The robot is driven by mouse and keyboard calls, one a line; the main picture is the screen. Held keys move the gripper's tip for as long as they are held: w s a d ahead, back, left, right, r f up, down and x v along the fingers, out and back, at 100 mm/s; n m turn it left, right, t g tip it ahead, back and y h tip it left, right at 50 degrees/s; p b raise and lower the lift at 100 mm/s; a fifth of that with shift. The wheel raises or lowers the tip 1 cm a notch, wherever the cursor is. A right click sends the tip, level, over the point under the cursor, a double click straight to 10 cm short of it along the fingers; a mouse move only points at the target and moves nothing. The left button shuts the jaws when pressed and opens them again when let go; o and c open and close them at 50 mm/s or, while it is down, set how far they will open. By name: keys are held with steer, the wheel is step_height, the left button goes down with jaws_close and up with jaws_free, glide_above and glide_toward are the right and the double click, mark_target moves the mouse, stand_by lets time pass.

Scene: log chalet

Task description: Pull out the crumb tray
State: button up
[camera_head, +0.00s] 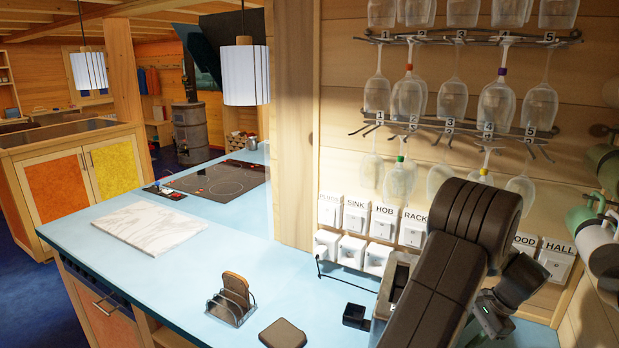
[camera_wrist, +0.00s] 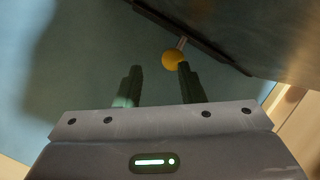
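In the wrist view a round yellow knob (camera_wrist: 173,60) on a short light stem sticks out from the lower edge of a dark, long-sided body (camera_wrist: 215,30). The knob appears to belong to the crumb tray; the tray itself is not clearly seen. My gripper (camera_wrist: 160,68) is open, with its two dark fingers apart and nothing held. The knob lies just beyond the fingertips, closer to the right one; I cannot tell if they touch. In the head view a dark box-like appliance (camera_head: 398,268), perhaps the toaster, is partly hidden by my arm. My fingers are hidden there.
The blue counter (camera_head: 275,265) holds a toast rack (camera_head: 232,305) with bread, a brown flat square (camera_head: 283,334), a small black box (camera_head: 356,316) and a marble board (camera_head: 150,226). White labelled switches (camera_head: 383,222) and hanging glasses (camera_head: 452,98) line the wall behind.

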steer(key=shift+w+d+f+m, duration=0.3)
steer(key=shift+w+d+f, duration=0.05)
steer(key=shift+f, duration=0.15)
steer(key=shift+w, duration=0.15)
steer(key=shift+a, duration=0.1)
